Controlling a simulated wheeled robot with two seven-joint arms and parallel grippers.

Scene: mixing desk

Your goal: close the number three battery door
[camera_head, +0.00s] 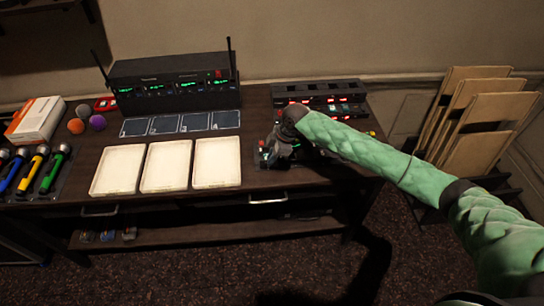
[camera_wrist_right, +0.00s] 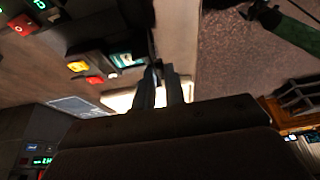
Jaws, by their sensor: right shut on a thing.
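My right gripper (camera_head: 282,150) is over the right part of the desk, at a group of small dark devices (camera_head: 263,158), and its wrist hides most of them. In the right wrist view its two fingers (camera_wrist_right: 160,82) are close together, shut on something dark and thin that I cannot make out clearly. Beside the fingers is a device with a teal label (camera_wrist_right: 124,59), a yellow button and a red button. I cannot pick out the number three battery door. My left gripper is not in view.
Three cream trays (camera_head: 166,167) stand left of my right gripper, with dark panels (camera_head: 180,123) behind them. A black receiver rack (camera_head: 172,84) with antennas and a charger bank (camera_head: 318,94) stand at the back. Coloured microphones (camera_head: 30,170) lie at the left. Boards (camera_head: 478,110) lean at the right.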

